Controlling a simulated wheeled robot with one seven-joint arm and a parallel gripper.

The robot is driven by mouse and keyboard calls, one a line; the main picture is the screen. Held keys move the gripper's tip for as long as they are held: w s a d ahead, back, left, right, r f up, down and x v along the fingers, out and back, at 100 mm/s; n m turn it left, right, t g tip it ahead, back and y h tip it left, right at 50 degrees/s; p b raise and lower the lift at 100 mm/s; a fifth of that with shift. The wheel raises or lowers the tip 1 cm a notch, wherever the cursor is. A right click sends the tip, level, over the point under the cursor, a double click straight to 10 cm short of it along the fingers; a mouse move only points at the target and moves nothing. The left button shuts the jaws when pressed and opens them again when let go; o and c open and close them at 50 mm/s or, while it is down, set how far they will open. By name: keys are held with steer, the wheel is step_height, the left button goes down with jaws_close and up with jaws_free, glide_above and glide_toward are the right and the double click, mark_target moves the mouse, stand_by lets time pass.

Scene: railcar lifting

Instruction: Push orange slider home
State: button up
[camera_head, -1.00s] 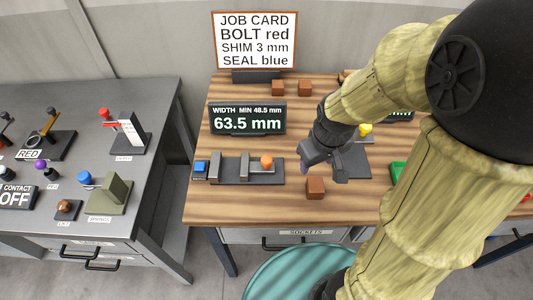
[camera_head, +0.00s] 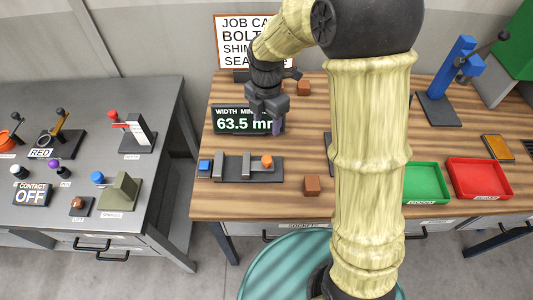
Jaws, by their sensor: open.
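The orange slider knob (camera_head: 267,161) sits toward the right end of a dark grey slide fixture (camera_head: 235,178) on the wooden bench. Grey upright blocks stand on the fixture to the knob's left. A small blue block (camera_head: 205,166) is at the fixture's left end. My gripper (camera_head: 265,127) is above and behind the fixture, in front of the width display (camera_head: 228,121), which reads 63.5 mm. The jaws point down, open and empty, and appear apart from the knob.
A brown cube (camera_head: 312,185) lies right of the fixture. More brown cubes (camera_head: 303,87) stand behind. A green tray (camera_head: 426,184) and a red tray (camera_head: 479,178) are at the right. My arm hides the bench's middle. The job card (camera_head: 232,45) is partly covered.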

mark_target(267, 159)
step_height(267, 159, down, 18)
steer(key=p, duration=0.3)
steer(key=shift+r+p, duration=0.25)
steer(key=shift+p, duration=0.1)
stand_by(0.3)
steer(key=shift+s, duration=0.1)
steer(key=shift+c, duration=0.6)
steer(key=shift+d, duration=0.1)
steer(key=c, duration=0.8)
jaws_close()
